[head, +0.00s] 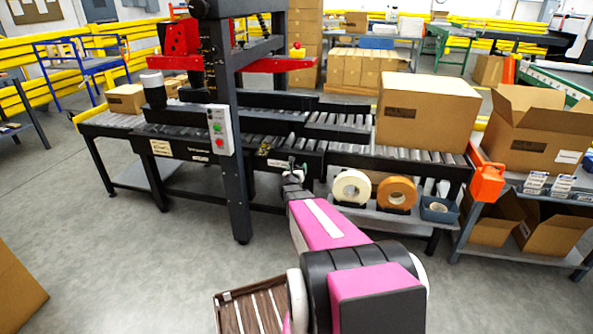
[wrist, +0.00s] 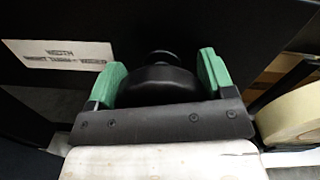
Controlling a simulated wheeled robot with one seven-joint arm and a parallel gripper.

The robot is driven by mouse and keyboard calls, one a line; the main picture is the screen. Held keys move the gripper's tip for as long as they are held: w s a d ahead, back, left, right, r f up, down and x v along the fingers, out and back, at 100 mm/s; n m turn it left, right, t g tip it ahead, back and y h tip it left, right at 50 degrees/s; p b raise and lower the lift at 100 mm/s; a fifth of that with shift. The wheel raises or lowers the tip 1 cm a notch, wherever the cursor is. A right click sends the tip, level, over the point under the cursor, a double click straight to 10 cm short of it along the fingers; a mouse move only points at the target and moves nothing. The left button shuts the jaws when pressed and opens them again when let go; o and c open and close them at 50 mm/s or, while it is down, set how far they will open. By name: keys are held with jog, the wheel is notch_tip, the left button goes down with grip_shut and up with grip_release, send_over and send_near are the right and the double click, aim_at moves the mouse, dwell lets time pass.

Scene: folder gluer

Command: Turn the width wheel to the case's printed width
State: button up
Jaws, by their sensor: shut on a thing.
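The width wheel (wrist: 158,83) is a black round knob on the dark side of the machine, seen in the wrist view. My gripper (wrist: 160,80) has a green pad on each side of the wheel and is shut on it. A white label (wrist: 62,52) beside it reads "WIDTH" with a smaller line on turning below. In the head view my gripper (head: 292,170) reaches the conveyor's front rail, and the wheel is hidden there. A closed brown case (head: 425,110) sits on the rollers at right, with a dark printed patch too small to read.
A cream tape roll (head: 351,188) and an orange tape roll (head: 396,194) stand on the lower shelf right of my gripper. The cream roll also shows close by in the wrist view (wrist: 290,115). A black machine post (head: 240,120) rises at left.

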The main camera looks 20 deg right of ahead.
jog(key=m, duration=0.4)
jog(key=shift+s+f+m, duration=0.1)
jog(key=shift+s+m, duration=0.05)
jog(key=shift+m, duration=0.25)
jog(key=shift+d, duration=0.1)
jog(key=o, duration=0.9)
jog(key=v, duration=1)
jog(key=shift+s+a, duration=0.25)
jog(key=shift+s, duration=0.05)
